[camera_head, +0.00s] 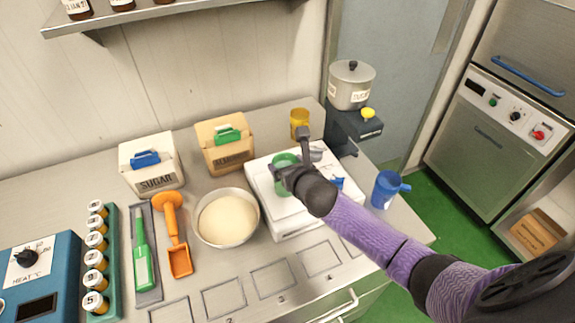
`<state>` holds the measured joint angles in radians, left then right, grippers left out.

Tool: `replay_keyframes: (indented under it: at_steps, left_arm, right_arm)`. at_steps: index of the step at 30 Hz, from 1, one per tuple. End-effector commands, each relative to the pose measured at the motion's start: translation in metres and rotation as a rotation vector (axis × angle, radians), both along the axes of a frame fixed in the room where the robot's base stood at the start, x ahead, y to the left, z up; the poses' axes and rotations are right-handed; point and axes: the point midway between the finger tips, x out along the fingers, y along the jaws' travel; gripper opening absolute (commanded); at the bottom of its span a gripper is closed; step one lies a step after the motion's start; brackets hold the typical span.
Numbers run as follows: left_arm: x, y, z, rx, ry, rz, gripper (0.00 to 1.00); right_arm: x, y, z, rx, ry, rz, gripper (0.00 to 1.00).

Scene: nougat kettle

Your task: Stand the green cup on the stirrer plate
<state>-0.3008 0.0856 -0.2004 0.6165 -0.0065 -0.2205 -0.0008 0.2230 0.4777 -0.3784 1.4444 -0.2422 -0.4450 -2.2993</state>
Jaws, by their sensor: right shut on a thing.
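The green cup (286,160) is in the fingers of my right gripper (290,173), over a low white flat-topped unit (291,215). The gripper is shut on the cup, and the gripper and wrist cover part of it. I cannot tell whether the cup's base touches the unit or hangs just above it. The white unit looks like the stirrer plate or a scale; no label on it is readable. My left gripper is not in view.
A yellow cup (299,119) stands behind the unit, and a blue cup (386,189) stands right of it. A lidded pot (351,84) sits on a dark stand. Left are a bowl of pale powder (227,218), an almonds box (225,146) and a sugar box (151,163).

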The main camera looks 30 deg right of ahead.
Motion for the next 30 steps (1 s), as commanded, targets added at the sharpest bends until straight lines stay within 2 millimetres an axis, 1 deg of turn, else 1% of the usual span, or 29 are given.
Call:
replay_keyframes:
  at_steps: [2, 3, 4, 10, 12, 14, 17, 21, 24, 27, 30]
  left_arm:
    - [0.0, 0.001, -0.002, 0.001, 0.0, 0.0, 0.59]
    - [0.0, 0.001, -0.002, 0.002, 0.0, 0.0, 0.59]
    - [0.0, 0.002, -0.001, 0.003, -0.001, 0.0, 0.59]
    - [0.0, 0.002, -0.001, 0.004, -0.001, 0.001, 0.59]
    - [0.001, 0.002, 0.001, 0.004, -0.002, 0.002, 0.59]
    - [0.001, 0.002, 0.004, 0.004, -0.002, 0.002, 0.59]
    - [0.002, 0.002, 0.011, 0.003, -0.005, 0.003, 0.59]
    - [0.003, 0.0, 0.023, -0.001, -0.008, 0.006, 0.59]
    - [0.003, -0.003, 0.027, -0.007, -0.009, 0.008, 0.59]
    - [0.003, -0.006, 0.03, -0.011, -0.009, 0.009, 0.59]
    - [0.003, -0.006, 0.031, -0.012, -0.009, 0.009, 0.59]
  right_arm:
    - [0.0, 0.0, -0.003, 0.0, -0.001, 0.0, 0.0]
    - [0.0, 0.0, -0.002, 0.0, 0.0, 0.0, 0.93]
    - [0.0, 0.0, -0.002, 0.0, 0.0, 0.0, 0.99]
    - [0.0, 0.0, -0.002, 0.0, 0.0, 0.0, 1.0]
    - [0.0, 0.0, 0.001, 0.001, 0.0, 0.0, 1.0]
    - [-0.005, 0.0, 0.004, 0.0, 0.001, 0.001, 1.0]
    - [-0.022, 0.001, 0.011, -0.001, 0.003, 0.002, 1.0]
    - [-0.057, 0.003, 0.027, -0.001, 0.002, 0.003, 1.0]
    - [-0.081, 0.004, 0.036, -0.002, 0.003, 0.002, 1.0]
    - [-0.098, 0.005, 0.042, 0.0, 0.002, 0.001, 1.0]
    - [-0.108, 0.006, 0.046, -0.001, 0.001, -0.001, 1.0]
